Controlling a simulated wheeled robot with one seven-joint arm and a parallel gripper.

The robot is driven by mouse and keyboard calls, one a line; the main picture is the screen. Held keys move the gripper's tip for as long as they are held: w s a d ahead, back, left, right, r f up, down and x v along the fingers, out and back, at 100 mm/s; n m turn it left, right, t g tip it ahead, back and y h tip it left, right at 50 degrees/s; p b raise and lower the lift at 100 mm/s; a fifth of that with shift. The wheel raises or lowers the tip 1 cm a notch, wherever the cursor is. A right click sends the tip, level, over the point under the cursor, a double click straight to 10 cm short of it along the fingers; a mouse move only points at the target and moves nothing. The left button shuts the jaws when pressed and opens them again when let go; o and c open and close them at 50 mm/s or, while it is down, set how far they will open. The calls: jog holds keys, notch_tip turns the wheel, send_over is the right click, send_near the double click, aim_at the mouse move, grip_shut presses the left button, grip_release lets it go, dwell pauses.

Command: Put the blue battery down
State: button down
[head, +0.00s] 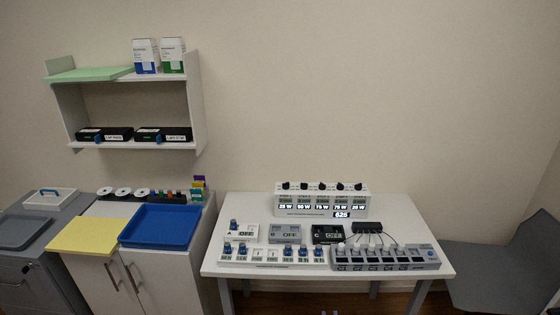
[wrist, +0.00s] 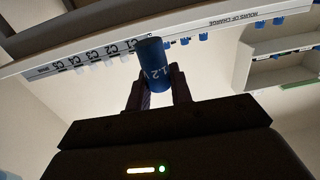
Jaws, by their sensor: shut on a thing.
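A blue cylindrical battery (wrist: 153,62) with white "1.2 V" lettering is in the wrist view. My gripper (wrist: 158,88) is shut on it, with one dark finger on each side. The battery's upper end overlaps the edge of a labelled strip (wrist: 95,57) marked C1, C2 and on; I cannot tell whether they touch. In the head view, the grey charger strip (head: 385,267) with slots marked C1 onward lies at the front right of the white table (head: 235,268). My gripper and the held battery do not show clearly in the head view.
A white tray (head: 272,264) with several blue-topped cells lies left of the charger strip. Display modules, a black hub (head: 367,228) and a white meter box (head: 321,201) stand behind. A blue tray (head: 160,238) sits on the left cabinet. The table's right end is fairly clear.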

jog(key=shift+s+f, duration=0.7)
jog(key=shift+f, duration=0.05)
